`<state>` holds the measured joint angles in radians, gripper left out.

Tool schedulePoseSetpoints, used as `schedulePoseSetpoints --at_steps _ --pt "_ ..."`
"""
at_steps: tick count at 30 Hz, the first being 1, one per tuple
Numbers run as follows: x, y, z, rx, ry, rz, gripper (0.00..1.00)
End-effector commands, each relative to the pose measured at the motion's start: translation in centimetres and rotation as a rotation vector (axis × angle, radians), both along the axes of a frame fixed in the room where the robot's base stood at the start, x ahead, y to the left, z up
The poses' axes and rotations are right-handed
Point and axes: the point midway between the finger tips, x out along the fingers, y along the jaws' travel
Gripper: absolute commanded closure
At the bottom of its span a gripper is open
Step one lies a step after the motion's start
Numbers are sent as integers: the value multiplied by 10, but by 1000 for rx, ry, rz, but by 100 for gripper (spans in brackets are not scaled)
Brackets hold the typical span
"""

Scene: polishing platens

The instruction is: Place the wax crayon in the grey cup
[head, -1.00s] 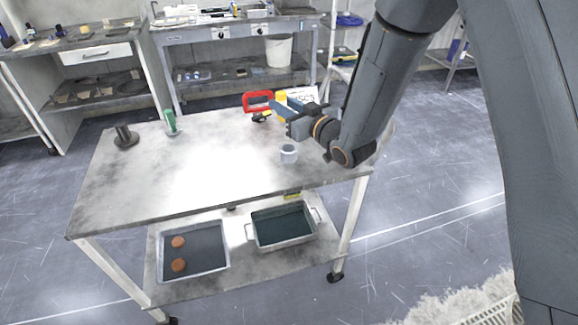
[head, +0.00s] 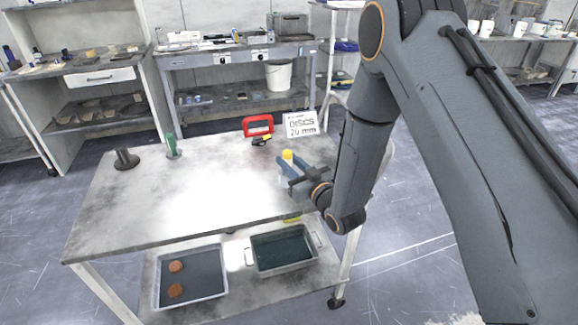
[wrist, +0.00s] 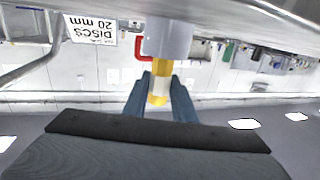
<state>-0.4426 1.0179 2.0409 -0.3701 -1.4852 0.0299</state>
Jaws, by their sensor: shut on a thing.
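The wax crayon (wrist: 158,82) is yellow with a pale band. It is upright between the two blue fingers of my gripper (wrist: 159,92), which is shut on it. In the head view its yellow top (head: 288,155) stands above my gripper (head: 290,172). The grey cup (wrist: 167,36) stands on the table and shows just past the crayon in the upside-down wrist view. The crayon's lower end lies at the cup's rim; I cannot tell whether it is inside. In the head view the gripper mostly hides the cup.
A white sign (head: 301,124) reading DISCS 20 mm, a red frame-like object (head: 257,126) and a small yellow-black item (head: 261,140) stand behind. A green object (head: 171,147) and a dark spindle (head: 126,160) are at the left. The table's middle (head: 200,195) is clear.

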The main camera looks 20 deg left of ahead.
Motion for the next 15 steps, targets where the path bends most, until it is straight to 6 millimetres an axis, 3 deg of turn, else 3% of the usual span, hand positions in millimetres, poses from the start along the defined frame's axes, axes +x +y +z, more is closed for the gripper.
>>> schedulePoseSetpoints --at_steps 5,15 --pt "0 0 -16 -1 1 0 98" --pt "0 0 -19 0 0 0 98"
